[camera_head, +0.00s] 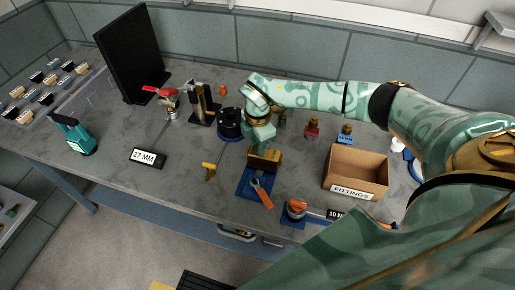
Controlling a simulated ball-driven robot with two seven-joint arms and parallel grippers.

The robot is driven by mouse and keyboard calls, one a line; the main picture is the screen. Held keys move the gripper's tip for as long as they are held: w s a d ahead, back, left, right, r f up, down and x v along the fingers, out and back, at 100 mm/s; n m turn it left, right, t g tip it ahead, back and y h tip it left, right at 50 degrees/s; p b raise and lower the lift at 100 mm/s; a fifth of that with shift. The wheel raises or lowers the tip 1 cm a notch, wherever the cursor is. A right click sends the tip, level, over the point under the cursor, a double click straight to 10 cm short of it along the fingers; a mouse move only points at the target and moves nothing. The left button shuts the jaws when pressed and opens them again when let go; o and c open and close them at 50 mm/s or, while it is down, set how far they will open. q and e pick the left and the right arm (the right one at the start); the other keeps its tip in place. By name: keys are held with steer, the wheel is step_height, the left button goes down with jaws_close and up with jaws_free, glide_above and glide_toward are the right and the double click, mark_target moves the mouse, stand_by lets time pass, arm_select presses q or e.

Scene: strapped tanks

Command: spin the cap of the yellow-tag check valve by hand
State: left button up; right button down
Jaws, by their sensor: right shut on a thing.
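My right gripper (263,150) reaches in from the right and points down over a blue base (248,188) near the table's front edge. It is shut on a brass-coloured piece (264,160) above that base. The gripper hides most of this piece, and I cannot tell whether it is the check valve's cap. I cannot make out a yellow tag on it. An orange-handled tool (262,193) leans on the base's front. A small yellow-handled part (209,170) stands to the left, apart from the gripper. My left gripper is not in view.
A cardboard box marked FITTINGS (354,172) stands to the right. A blue-based part (294,211) sits at the front edge. A black cylinder (229,124) and brass fittings (203,105) stand behind left.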

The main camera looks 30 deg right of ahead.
steer(key=shift+s+a+r+m+p, duration=0.1)
steer(key=shift+m+p, duration=0.65)
steer(key=shift+m, duration=0.45)
steer(key=shift+m+p, duration=0.4)
steer(key=shift+m, duration=0.7)
steer(key=shift+m+p, duration=0.75)
steer(key=shift+m, duration=0.35)
steer(key=shift+m+p, duration=0.45)
steer(key=shift+m, duration=0.85)
